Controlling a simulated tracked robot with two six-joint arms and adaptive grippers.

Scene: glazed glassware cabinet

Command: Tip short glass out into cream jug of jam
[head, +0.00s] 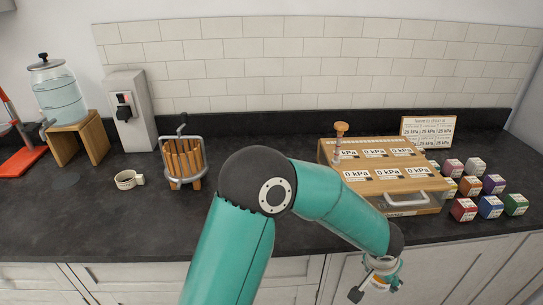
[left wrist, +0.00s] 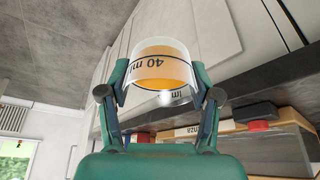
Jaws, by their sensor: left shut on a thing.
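The short glass (left wrist: 160,72) is clear, with orange contents and an upside-down "40 ml" marking in the left wrist view. My left gripper (left wrist: 159,82) is shut on it, one finger on each side. In the head view my left gripper (head: 376,283) is low at the right, in front of the counter's front edge, and the glass there is small and partly hidden. A small cream jug (head: 126,180) stands upright on the counter at the left, its handle to the right. Its contents are too small to make out. The gripper is far from the jug. My right gripper is not in view.
A wooden slatted press (head: 183,163) stands right of the jug. A wooden box with kPa labels (head: 383,160) and several coloured cubes (head: 490,207) are at the right. A water dispenser (head: 58,93) stands at the back left. The dark counter (head: 85,225) is clear in front of the jug.

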